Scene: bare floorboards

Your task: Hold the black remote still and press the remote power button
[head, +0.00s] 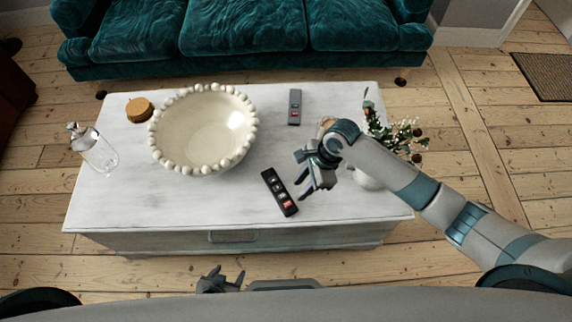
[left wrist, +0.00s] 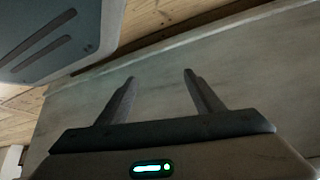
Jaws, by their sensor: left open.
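The black remote (head: 279,192) lies flat on the white table, right of the bowl and near the front edge. It has grey and red buttons; which one is the power button is too small to tell. My right gripper (head: 301,185) is just right of the remote, its dark fingers apart and pointing left towards it. Nothing shows between them, and I cannot tell whether they touch the remote. My left gripper (head: 229,274) is low in the head view, in front of the table. Its fingers are spread and empty in the left wrist view (left wrist: 159,77).
A grey remote (head: 295,107) lies further back on the table (head: 150,205). A flower vase (head: 368,180) is partly behind my right arm.

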